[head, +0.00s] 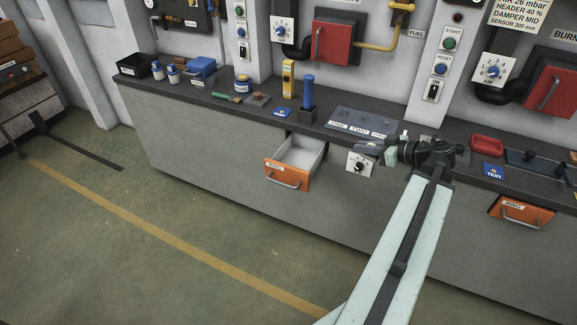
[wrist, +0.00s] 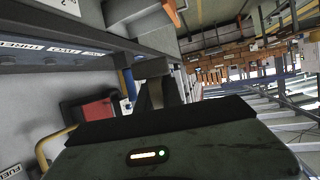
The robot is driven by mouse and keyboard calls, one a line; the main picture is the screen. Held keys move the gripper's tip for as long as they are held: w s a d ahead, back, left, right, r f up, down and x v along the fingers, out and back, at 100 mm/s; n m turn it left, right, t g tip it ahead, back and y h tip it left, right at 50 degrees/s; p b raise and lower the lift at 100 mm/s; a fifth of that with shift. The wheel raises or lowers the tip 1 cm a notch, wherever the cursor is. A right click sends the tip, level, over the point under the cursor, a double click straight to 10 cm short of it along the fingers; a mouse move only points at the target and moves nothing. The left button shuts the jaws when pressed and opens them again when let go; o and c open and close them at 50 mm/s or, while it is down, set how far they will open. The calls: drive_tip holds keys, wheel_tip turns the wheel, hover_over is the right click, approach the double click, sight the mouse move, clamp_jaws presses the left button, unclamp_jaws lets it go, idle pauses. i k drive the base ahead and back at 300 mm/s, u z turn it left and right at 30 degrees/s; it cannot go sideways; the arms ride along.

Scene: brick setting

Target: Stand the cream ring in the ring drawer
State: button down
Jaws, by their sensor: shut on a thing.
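My gripper (head: 366,147) is shut and reaches left over the counter's front edge, right of the open drawer. In the wrist view its dark jaws (wrist: 155,80) close on something mostly hidden; a dull beige strip between them fits the cream ring, but its shape cannot be made out. An orange-fronted drawer (head: 287,175) with a pale inside stands pulled out, and looks empty from here; its label is too small to read. It also shows in the wrist view (wrist: 135,8) at the top. A second orange drawer (head: 521,213), whose blurred label resembles RING, is slightly out at the right.
The dark counter (head: 215,92) carries a labelled panel (head: 358,122), a blue cylinder in a dark holder (head: 307,112), a yellow device (head: 288,78) and a red tray (head: 487,145). A dial (head: 360,164) sits on the cabinet front beside the open drawer. The floor in front is clear.

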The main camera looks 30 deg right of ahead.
sight(298, 163)
drive_tip(key=i, duration=1)
